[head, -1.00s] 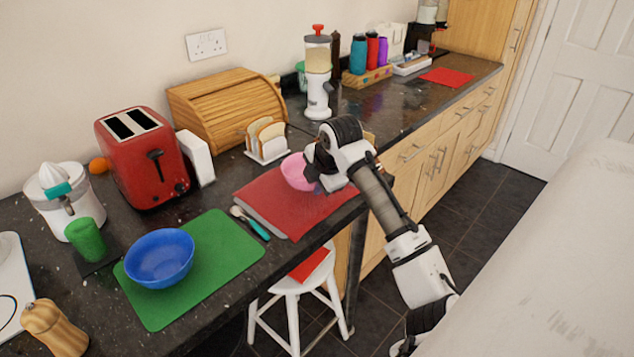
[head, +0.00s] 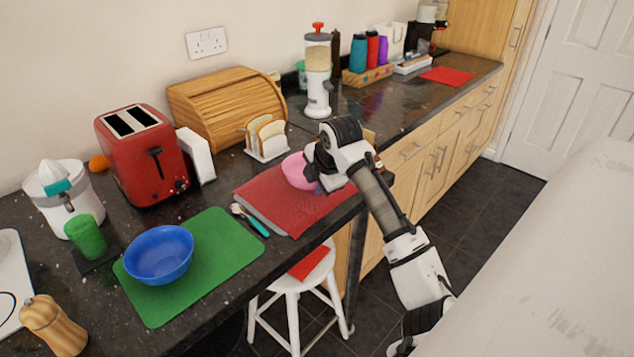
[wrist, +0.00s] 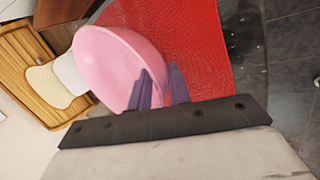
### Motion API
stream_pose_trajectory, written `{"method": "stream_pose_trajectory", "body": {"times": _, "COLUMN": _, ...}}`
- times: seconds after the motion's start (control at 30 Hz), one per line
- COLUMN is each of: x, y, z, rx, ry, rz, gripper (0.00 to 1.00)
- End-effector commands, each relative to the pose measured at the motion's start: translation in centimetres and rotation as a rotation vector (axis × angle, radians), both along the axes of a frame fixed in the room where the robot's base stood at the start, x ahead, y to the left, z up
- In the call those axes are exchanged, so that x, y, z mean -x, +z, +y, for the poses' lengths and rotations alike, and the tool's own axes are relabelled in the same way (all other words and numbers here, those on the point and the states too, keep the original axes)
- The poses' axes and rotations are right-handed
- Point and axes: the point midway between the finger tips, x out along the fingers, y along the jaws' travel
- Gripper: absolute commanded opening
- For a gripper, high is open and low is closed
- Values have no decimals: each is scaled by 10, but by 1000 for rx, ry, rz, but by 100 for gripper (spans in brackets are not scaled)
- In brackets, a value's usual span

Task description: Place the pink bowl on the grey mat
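The pink bowl (head: 296,172) is at the red mat's (head: 277,211) back edge, partly hidden behind my gripper (head: 317,182). In the wrist view the pink bowl (wrist: 112,62) fills the middle left and looks tilted. The two purplish fingers of my gripper (wrist: 160,88) are close together at its near rim, one over the bowl's inside and one at its outer edge. Whether they press on the wall is not clear. I cannot make out a grey mat in either view.
A blue bowl (head: 159,254) sits on a green mat (head: 215,248) at left. A teal-handled spoon (head: 251,220) lies beside the red mat. A toast rack (head: 266,140), wooden bread bin (head: 227,105) and food dispenser (head: 318,80) stand behind. A white stool (head: 292,284) stands below the counter.

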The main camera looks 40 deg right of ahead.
Motion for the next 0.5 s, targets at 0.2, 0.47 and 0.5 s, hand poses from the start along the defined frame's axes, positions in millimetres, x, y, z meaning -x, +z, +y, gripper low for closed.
{"method": "stream_pose_trajectory", "body": {"times": 0.2, "x": 5, "y": 5, "z": 1, "rx": -13, "ry": -2, "rz": 22, "gripper": 35}}
{"method": "stream_pose_trajectory", "body": {"times": 0.47, "x": 30, "y": 59, "z": 8, "rx": -6, "ry": 0, "rz": 13, "gripper": 35}}
{"method": "stream_pose_trajectory", "body": {"times": 0.5, "x": 34, "y": 67, "z": 10, "rx": -6, "ry": 0, "rz": 13, "gripper": 35}}
